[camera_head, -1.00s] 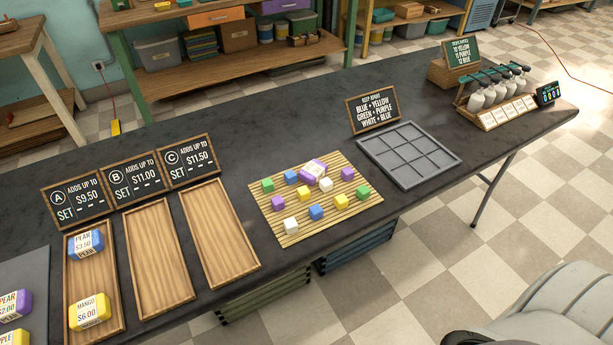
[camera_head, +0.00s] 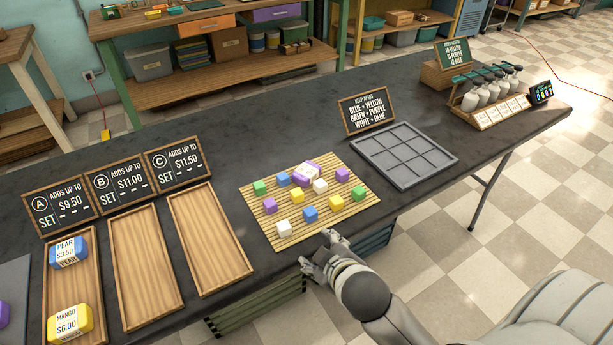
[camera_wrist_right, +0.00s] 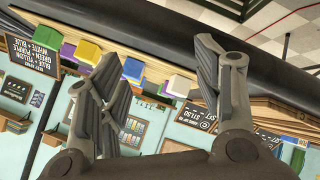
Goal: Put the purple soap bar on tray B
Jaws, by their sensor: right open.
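Another purple soap bar (camera_head: 3,314) is cut off at the left picture edge. Tray B (camera_head: 146,275), the middle wooden tray, is empty under its $11.00 sign (camera_head: 122,181). My right gripper (camera_head: 320,250) is open and empty at the table's front edge, just in front of the mat. The right wrist view shows its spread fingers (camera_wrist_right: 157,85), with nothing between them and cubes beyond. My left gripper is not in view.
Tray A (camera_head: 74,285) holds a blue and a yellow soap bar. Tray C (camera_head: 210,240) is empty. A grey gridded tray (camera_head: 404,155) and a KEEP APART sign (camera_head: 368,111) stand right of the mat. Pump bottles (camera_head: 490,92) are at the far right.

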